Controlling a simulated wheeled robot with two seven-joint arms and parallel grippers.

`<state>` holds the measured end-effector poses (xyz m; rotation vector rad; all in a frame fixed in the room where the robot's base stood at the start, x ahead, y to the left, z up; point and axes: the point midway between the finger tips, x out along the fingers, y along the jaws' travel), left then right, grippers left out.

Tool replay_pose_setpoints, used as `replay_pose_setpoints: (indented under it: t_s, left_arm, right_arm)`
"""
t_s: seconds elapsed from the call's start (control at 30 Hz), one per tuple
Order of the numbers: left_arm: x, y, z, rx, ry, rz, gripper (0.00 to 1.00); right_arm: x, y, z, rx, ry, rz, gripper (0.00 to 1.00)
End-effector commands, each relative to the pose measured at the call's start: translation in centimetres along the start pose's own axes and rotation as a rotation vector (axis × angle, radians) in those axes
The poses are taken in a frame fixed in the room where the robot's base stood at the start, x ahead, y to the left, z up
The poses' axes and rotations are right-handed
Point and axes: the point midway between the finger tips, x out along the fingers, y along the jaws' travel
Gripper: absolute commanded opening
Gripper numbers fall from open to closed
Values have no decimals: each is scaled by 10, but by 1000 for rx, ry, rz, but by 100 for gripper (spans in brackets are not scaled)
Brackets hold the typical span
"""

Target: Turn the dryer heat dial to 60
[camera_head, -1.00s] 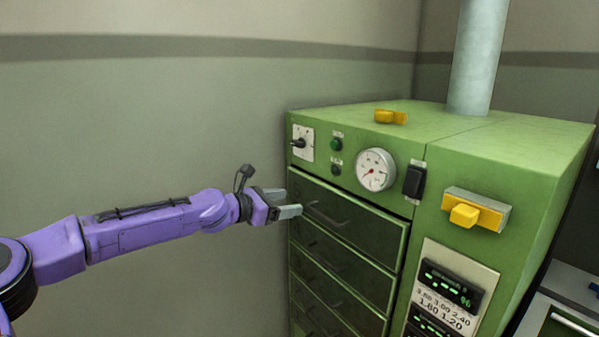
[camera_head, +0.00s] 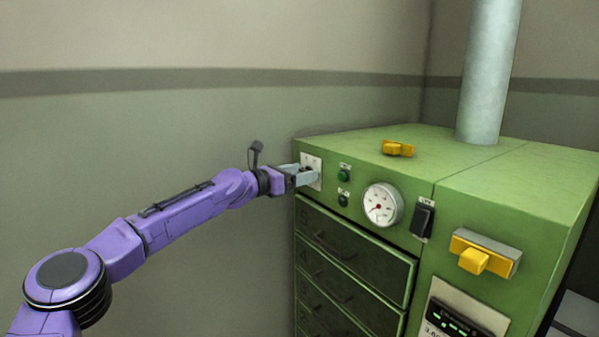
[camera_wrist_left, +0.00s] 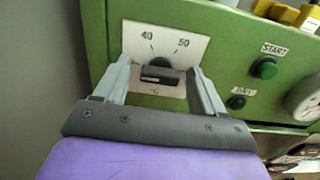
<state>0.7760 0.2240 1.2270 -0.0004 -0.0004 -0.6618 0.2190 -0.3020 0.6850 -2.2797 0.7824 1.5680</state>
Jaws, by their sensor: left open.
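The green dryer (camera_head: 449,205) stands at the right in the head view. Its heat dial (camera_wrist_left: 160,75) is a dark knob on a white plate (camera_wrist_left: 188,46) marked 40 and 50 in the left wrist view; other marks are hidden or cannot be read. My left gripper (camera_head: 312,174) is at the plate at the dryer's upper left corner. In the left wrist view its open fingers (camera_wrist_left: 160,82) stand on either side of the dial, with gaps, not clamped on it. In the head view the gripper hides the dial. My right gripper is out of view.
Right of the dial are a green START button (camera_wrist_left: 264,68), a dark button (camera_wrist_left: 236,102), a round gauge (camera_head: 382,205) and a black switch (camera_head: 423,220). Drawers (camera_head: 350,250) lie below. A yellow object (camera_head: 398,149) lies on top. Open space lies left of the dryer.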

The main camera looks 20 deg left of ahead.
Motion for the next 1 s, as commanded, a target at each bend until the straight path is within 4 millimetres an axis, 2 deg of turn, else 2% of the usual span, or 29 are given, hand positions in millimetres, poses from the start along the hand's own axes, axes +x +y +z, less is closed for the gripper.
replay_pose_setpoints:
  t_s: [0.1,0.13,0.3,0.67,1.0]
  left_arm:
    - [0,0,0,0,0,1,70]
    - [0,0,0,0,0,1,67]
    - [-1,0,0,0,0,1,14]
    - [-1,0,0,44,-1,1,14]
    - [-1,0,-1,279,0,1,14]
  right_arm:
    - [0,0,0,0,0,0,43]
    - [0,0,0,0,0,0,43]
    - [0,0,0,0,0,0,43]
    - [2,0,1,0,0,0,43]
    - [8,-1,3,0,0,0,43]
